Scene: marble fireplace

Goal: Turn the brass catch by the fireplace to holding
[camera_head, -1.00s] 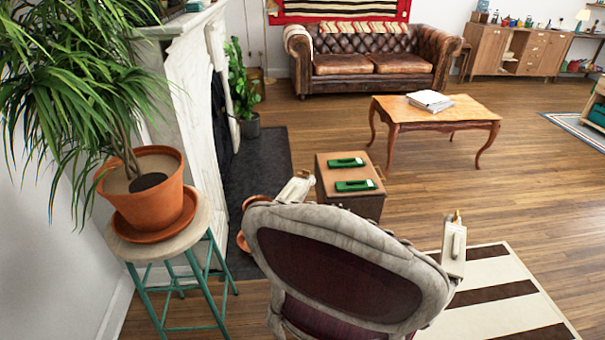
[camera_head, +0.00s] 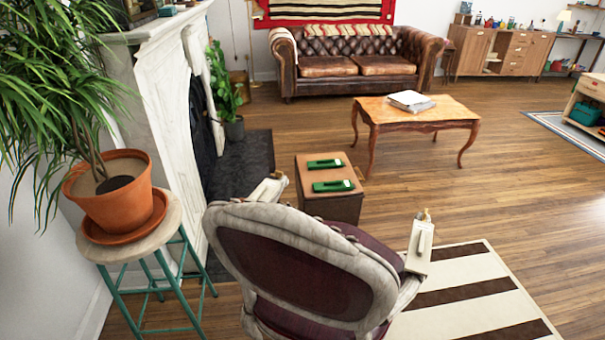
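The white marble fireplace (camera_head: 160,105) stands at the left, seen steeply from one side, with a dark opening and a dark hearth slab (camera_head: 245,160) before it. I cannot make out the brass catch in this view. A small brownish-gold object (camera_head: 239,84) stands by the wall beyond the fireplace, partly behind a leafy plant; it is too small to identify. Neither of my grippers shows in the head view.
A grey-framed armchair (camera_head: 295,265) stands close in front. A potted plant (camera_head: 118,200) on a teal-legged stool is at the left. A brown box (camera_head: 330,205) with two green items stands beyond the chair. A wooden table (camera_head: 420,115) and leather sofa (camera_head: 350,65) lie farther back.

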